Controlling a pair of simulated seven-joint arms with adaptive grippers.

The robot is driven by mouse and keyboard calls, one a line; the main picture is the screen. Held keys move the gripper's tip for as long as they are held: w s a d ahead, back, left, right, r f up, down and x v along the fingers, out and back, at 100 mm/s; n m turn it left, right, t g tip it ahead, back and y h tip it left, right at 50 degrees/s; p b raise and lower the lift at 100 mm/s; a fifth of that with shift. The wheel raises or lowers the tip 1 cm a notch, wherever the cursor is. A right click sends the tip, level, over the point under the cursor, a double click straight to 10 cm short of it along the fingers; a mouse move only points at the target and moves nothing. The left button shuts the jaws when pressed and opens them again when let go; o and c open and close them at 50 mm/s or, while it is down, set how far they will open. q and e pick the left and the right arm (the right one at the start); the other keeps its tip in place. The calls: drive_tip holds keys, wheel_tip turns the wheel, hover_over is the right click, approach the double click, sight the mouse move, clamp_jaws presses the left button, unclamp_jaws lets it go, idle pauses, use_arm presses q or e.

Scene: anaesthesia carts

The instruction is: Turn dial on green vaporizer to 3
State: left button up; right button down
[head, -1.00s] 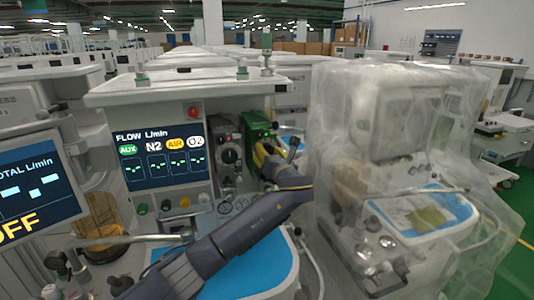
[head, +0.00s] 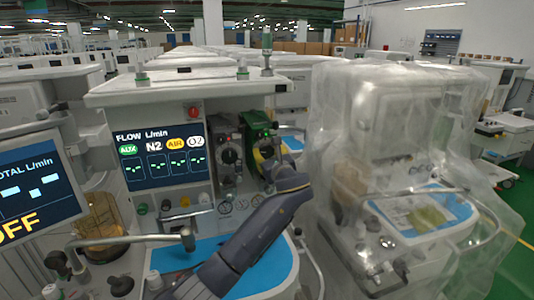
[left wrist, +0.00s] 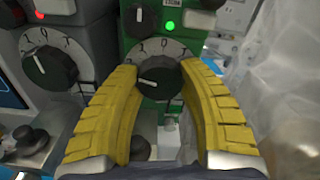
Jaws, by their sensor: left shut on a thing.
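The green vaporizer (head: 254,125) stands at the right of the middle machine's front. In the left wrist view the green vaporizer (left wrist: 182,22) has a green light, and its dial (left wrist: 158,78) has a black knob with a white mark pointing left on a pale numbered face. Digits including 0 show along the top; I cannot surely read the setting. My left gripper (left wrist: 160,80) has its yellow fingers on both sides of this dial, shut on it. In the head view my left gripper (head: 266,168) is at the vaporizer's lower front, hiding the dial. My right gripper is not in view.
A grey vaporizer with a similar dial (left wrist: 48,62) and a red light is close on the left. A flow screen (head: 162,155) is farther left. A plastic-covered machine (head: 395,150) stands close on the right. A blue work surface (head: 200,253) lies below my arm.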

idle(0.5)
use_arm(q)
drive_tip(key=o, duration=1.3)
drive_tip(key=v, duration=1.2)
drive_tip(key=shift+a, duration=0.1)
